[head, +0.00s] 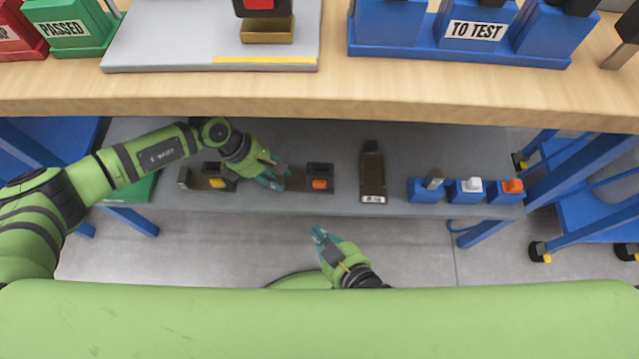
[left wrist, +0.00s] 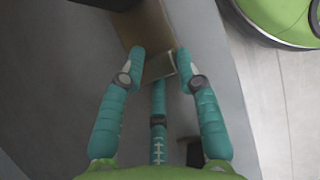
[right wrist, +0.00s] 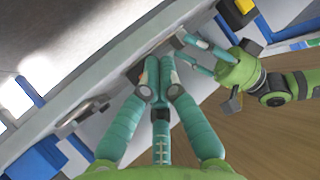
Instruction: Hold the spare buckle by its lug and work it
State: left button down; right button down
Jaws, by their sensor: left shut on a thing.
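A long dark brown strip lies on the grey shelf under the bench in the head view. Its left part carries a dark block with a yellow button (head: 217,183), its right part a dark buckle with an orange button (head: 319,176). I cannot tell if it is one piece. My left gripper (head: 276,178) is shut between the two blocks. In the left wrist view its fingers (left wrist: 158,68) close about a pale grey lug (left wrist: 160,66); the fingers hide part of it. My right gripper (head: 318,235) is shut and empty, in front of the shelf and apart from the buckle.
A labelled dark brown upright piece (head: 372,172) stands right of the strip. Farther right are blue blocks (head: 425,190) with grey, white and orange tops. The wooden bench top (head: 330,98) overhangs the shelf. Between the upright piece and the blue blocks the shelf is bare.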

pick_arm(q)
jog(key=shift+s+a+f, duration=0.15)
jog(key=shift+s+f, duration=0.05)
pick_arm(e)
send_near(315, 189)
jog(key=shift+s+a+f+x, duration=0.1)
jog(key=shift+s+x, duration=0.05)
jog(key=shift+x, duration=0.75)
jog(key=shift+s+a+f+x, duration=0.1)
jog(key=shift+a+x, duration=0.05)
jog(key=shift+x, duration=0.75)
jog(key=shift+s+a+f+x, duration=0.1)
jog(key=shift+s+x, duration=0.05)
jog(key=shift+x, duration=0.7)
jog(key=shift+w+r, duration=0.1)
jog(key=shift+w, duration=0.35)
jog(key=shift+w, duration=0.5)
jog(key=shift+s, duration=0.9)
jog(key=s, duration=0.5)
jog(key=shift+a, duration=0.15)
